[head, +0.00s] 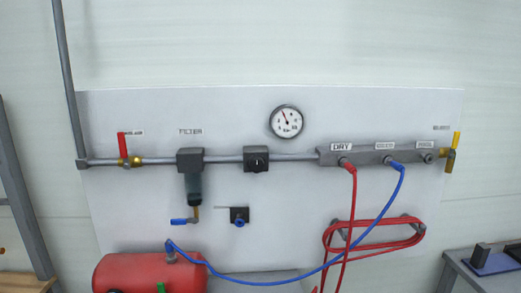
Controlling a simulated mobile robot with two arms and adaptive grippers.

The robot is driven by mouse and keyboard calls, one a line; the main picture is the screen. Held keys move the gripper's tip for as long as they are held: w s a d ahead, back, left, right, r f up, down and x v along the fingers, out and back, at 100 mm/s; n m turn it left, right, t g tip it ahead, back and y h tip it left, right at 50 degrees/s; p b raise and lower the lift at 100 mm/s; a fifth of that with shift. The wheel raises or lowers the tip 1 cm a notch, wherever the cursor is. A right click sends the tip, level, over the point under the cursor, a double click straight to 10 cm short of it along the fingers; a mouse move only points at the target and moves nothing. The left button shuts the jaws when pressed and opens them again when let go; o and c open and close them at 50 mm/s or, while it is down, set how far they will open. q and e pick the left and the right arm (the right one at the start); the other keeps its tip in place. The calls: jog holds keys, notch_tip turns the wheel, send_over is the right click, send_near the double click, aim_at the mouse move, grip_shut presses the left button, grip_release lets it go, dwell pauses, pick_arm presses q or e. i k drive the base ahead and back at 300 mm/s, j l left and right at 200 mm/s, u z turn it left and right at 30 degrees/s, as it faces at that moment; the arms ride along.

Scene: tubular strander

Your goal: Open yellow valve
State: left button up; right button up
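The yellow valve handle (456,140) is at the right end of the grey pipe manifold on the wall panel. It stands about upright, tilted slightly, above a brass body (449,160). A small label, too blurred to read surely, sits above it. Neither of my grippers shows in the head view.
The white panel (240,120) also carries a red-handled valve (123,146), a filter (190,170), a gauge (286,122) and a manifold (370,155) with red (353,200) and blue (397,190) hoses. A red tank (145,272) stands below left; a table (462,268) is at right.

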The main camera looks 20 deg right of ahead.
aim_at(455, 141)
jog(key=z, duration=1.9)
